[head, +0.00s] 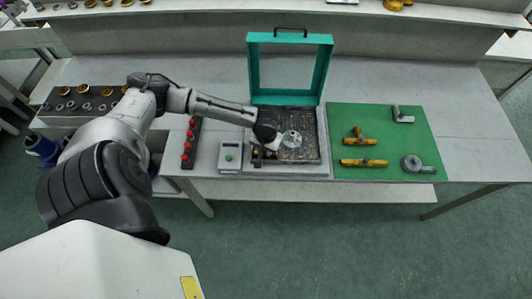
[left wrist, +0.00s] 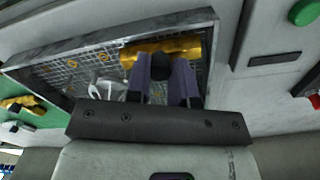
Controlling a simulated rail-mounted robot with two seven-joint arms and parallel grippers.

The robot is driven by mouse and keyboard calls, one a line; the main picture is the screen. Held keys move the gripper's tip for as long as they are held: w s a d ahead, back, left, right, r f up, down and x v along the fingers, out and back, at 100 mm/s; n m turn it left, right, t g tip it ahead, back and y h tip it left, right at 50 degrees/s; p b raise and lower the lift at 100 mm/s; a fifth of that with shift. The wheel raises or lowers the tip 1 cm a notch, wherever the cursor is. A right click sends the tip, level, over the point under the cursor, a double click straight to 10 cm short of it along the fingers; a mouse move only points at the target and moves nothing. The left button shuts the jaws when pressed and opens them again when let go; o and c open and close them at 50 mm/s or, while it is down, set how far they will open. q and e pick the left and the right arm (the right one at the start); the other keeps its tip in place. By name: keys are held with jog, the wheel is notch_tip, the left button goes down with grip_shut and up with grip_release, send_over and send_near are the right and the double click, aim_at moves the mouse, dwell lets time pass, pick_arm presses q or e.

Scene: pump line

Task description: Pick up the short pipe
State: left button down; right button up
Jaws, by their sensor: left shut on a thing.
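A short brass-coloured pipe (left wrist: 190,47) lies across the fingers of my left gripper (left wrist: 165,72) in the left wrist view. The fingers are shut on it, over the mesh floor of a grey-rimmed case (left wrist: 110,42). In the head view my left gripper (head: 268,148) reaches into the front left of the same case (head: 325,158). The pipe is mostly hidden there by the gripper. I cannot tell whether the pipe still touches the case floor. My right gripper is not in view.
A clear round part (head: 291,138) sits in the case beside my gripper. The teal lid (head: 326,72) stands open behind. A green mat (head: 375,133) with several fittings lies right. A box with a green button (head: 230,156) and a red-knobbed strip (head: 186,157) stand left.

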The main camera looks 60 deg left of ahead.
pick_arm(q)
jog(key=shift+r, duration=0.15)
notch_tip(320, 180, up, 4)
jog(key=shift+r+p, duration=0.15)
jog(key=shift+p, duration=0.3)
jog(key=w+d+r+p, duration=0.4)
jog(key=d+r+p, duration=0.4)
jog(key=d+r, duration=0.3)
jog(key=shift+r, duration=0.2)
dwell(0.7)
